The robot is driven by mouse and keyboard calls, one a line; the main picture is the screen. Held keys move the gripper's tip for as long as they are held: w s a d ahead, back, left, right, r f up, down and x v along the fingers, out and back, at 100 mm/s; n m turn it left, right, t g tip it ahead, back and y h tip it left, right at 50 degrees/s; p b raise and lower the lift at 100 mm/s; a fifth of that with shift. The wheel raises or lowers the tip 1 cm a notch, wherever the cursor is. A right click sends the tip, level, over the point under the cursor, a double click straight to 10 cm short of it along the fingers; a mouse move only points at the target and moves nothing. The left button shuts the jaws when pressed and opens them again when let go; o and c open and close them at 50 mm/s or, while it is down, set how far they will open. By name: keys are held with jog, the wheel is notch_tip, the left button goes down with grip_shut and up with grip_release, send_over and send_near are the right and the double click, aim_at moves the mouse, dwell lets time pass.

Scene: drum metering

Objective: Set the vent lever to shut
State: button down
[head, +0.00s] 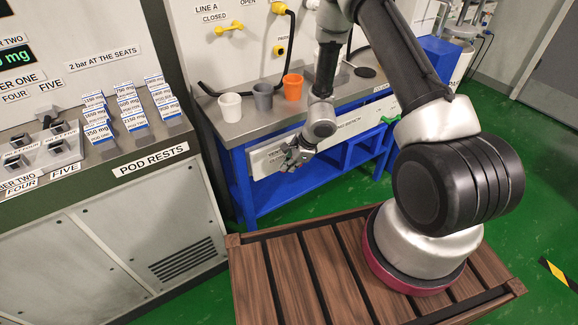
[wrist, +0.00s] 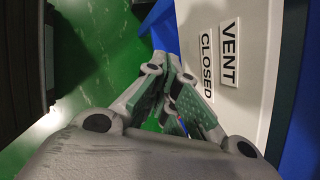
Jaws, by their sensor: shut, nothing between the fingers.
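The VENT label (wrist: 229,47) and the CLOSED label (wrist: 206,67) are on a white panel (wrist: 248,85) at the right of the wrist view. In the head view a white panel (head: 262,160) runs under the bench top. I cannot make out the vent lever for certain; a small green handle (head: 391,120) shows at that panel's right end, partly beside my arm. My gripper (head: 290,158) is in front of the panel's left part. In the wrist view my gripper (wrist: 170,75) is shut and empty, left of the labels. Its fingers hide what is behind them.
White, grey and orange cups (head: 292,87) stand on the bench top. Yellow valve handles (head: 230,27) are on the wall panel above. A pod-rest cabinet (head: 150,215) is at the left. Green floor (wrist: 95,75) shows beyond my gripper.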

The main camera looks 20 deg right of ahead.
dwell(0.7)
jog(key=s+d+r, duration=0.1)
jog(key=s+r, duration=0.4)
jog(key=r, duration=0.7)
jog(key=w+d+f+m+g+y, duration=0.1)
jog(key=w+d+m+y, duration=0.1)
jog(key=d+m, duration=0.4)
jog(key=w+d+f+m+y, duration=0.2)
jog(key=d+m, duration=0.3)
jog(key=m, duration=0.2)
jog(key=w+a+f+m, duration=0.1)
jog(key=a+f, duration=0.8)
jog(key=a, duration=0.1)
jog(key=shift+f+m, duration=0.35)
jog(key=shift+m, duration=0.05)
